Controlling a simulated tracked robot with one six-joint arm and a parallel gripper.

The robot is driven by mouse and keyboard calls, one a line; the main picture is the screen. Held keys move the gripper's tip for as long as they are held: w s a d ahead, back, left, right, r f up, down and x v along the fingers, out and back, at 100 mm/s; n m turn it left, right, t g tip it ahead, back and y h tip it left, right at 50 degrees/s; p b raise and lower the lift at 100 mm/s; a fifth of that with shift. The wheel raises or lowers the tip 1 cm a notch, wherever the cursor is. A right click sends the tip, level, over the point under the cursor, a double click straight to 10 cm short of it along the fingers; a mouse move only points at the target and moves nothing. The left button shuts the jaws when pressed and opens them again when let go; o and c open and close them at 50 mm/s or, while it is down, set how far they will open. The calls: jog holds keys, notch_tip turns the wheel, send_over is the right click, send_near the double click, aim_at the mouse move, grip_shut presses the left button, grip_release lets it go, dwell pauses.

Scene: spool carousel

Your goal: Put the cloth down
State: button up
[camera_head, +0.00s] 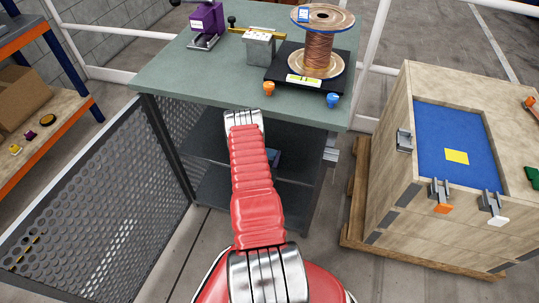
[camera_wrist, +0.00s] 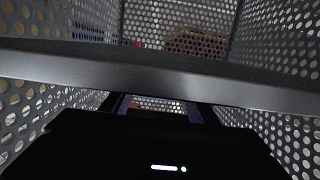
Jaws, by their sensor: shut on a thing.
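My gripper (camera_wrist: 158,105) shows in the wrist view as a dark body with two purplish fingers, reaching under a grey metal bar (camera_wrist: 155,72). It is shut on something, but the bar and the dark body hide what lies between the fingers. The cloth cannot be made out clearly in either view. In the head view my red-sleeved arm reaches to the front edge of the green-topped bench (camera_head: 180,70), and the gripper itself is hidden. A small blue patch (camera_head: 273,157) shows on the dark shelf under the bench top; I cannot tell what it is.
Perforated panels (camera_wrist: 275,60) surround the gripper closely. The bench bears a copper spool (camera_head: 320,50), a purple device (camera_head: 207,18) and orange and blue knobs. A wooden crate (camera_head: 385,190) stands at right, a shelf rack (camera_head: 60,105) at left.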

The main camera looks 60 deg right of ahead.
jog(key=o, duration=1)
jog(key=shift+o, duration=0.2)
jog(key=v, duration=1.2)
